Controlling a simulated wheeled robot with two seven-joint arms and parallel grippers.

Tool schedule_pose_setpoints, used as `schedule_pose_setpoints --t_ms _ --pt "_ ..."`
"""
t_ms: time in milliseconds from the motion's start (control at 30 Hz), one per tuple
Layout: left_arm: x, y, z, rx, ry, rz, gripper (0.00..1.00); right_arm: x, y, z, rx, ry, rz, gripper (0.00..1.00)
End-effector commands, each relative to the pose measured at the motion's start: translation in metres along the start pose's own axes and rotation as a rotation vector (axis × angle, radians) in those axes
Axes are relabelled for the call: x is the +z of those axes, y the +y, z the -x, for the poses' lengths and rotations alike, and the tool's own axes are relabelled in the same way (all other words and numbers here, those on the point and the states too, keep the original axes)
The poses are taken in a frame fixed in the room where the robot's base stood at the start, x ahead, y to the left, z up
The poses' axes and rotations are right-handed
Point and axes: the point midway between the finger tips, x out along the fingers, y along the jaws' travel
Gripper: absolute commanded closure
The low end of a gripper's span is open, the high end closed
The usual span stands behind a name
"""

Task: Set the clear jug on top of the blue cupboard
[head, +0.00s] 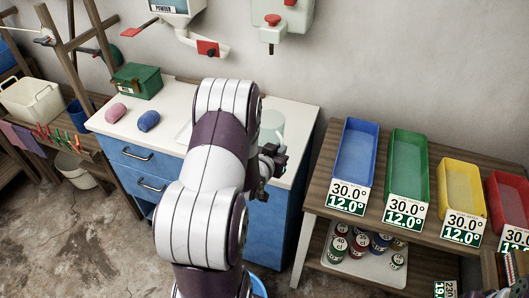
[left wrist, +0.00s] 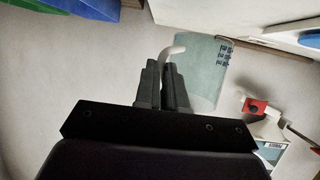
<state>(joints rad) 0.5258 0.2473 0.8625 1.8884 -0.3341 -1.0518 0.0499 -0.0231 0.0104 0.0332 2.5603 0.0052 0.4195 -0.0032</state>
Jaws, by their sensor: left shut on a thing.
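The clear jug (head: 272,128) shows behind my left arm, over the right end of the white top of the blue cupboard (head: 130,161). In the left wrist view the jug (left wrist: 204,72) has a see-through body with dark marks and a pale handle. My left gripper (head: 268,166) is shut on the jug's handle; its fingers also show in the left wrist view (left wrist: 166,84). My arm hides part of the jug and cupboard. I cannot tell whether the jug's base touches the top. My right gripper is not in view.
A green box (head: 137,81), a pink lump (head: 116,112) and a blue lump (head: 148,121) sit on the cupboard's left part. A wall dispenser (head: 180,10) hangs above. A wooden table (head: 322,190) with several coloured trays stands to the right, across a narrow gap.

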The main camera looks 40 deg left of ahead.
Motion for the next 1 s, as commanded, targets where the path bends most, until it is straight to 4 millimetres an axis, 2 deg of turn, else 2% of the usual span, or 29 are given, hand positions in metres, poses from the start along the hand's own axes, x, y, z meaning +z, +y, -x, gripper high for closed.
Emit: schedule_pose_setpoints --t_ms 33,133,400,800,833,900,1000 --pt "0.004 -0.010 -0.003 -0.004 -0.001 0.002 1.00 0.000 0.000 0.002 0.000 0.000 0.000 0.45" --pt "0.010 -0.021 -0.007 -0.001 0.001 0.000 1.00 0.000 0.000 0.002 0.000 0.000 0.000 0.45" --pt "0.047 -0.024 -0.022 0.002 0.000 0.000 1.00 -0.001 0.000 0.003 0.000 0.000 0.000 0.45" --pt "0.054 -0.023 -0.026 0.001 0.001 -0.001 1.00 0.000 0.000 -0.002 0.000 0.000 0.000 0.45" --pt "0.053 -0.023 -0.025 0.001 0.000 -0.001 0.81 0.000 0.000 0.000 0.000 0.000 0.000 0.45" --pt "0.052 -0.023 -0.025 0.001 0.000 -0.001 0.65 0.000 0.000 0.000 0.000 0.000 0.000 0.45" --pt "0.052 -0.023 -0.025 0.001 0.000 -0.001 0.65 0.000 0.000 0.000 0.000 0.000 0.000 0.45"
